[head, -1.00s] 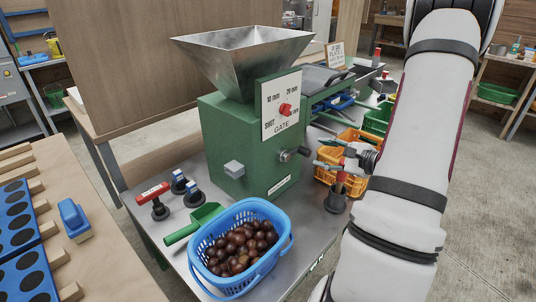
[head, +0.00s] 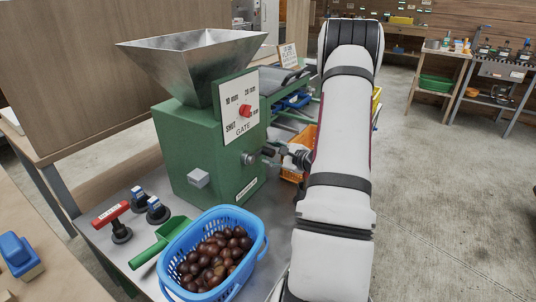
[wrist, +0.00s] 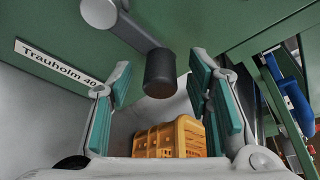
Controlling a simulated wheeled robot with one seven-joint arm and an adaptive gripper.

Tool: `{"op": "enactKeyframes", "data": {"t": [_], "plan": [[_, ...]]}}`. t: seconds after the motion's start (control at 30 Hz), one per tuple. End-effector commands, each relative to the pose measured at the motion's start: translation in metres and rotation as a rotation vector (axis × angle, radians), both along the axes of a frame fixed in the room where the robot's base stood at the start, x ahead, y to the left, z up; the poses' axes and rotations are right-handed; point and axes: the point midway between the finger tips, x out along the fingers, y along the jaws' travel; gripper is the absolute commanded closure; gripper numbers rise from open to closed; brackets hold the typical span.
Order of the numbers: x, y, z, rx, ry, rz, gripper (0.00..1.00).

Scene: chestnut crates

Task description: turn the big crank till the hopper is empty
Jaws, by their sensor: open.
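The metal hopper (head: 190,70) sits on top of a green machine (head: 185,150). Its upper inner wall looks bare; its bottom is hidden. The big crank (head: 248,158) is on the machine's right-hand face, with a dark round handle (head: 268,151). In the wrist view the dark handle (wrist: 160,75) hangs from a grey crank arm (wrist: 120,22). My gripper (head: 280,154) is at the handle. In the wrist view its teal-padded fingers are open, one on each side of the handle, with gaps between pads and handle.
A blue basket (head: 212,272) of chestnuts stands in front, beside a green scoop (head: 165,240) and a red-handled tool (head: 112,215). An orange crate (wrist: 170,137) lies beyond my gripper. Open floor is at right.

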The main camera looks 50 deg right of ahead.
Motion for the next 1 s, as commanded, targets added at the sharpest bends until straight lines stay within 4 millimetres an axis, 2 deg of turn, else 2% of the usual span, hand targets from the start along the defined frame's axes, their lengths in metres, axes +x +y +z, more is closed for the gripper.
{"op": "enactKeyframes", "data": {"t": [0.2,0.5,0.53,0.7,0.73,1.0], "plan": [[0.017,-0.003,-0.005,0.0,0.0,0.0,0.54],[0.019,-0.004,-0.005,0.0,0.001,-0.001,0.54],[0.019,-0.004,-0.005,0.0,0.001,-0.001,0.57],[0.019,-0.004,-0.005,0.0,0.0,0.0,0.95],[0.019,-0.004,-0.005,0.0,0.0,0.0,1.0],[0.019,-0.003,-0.008,0.039,0.002,0.001,1.0]]}}
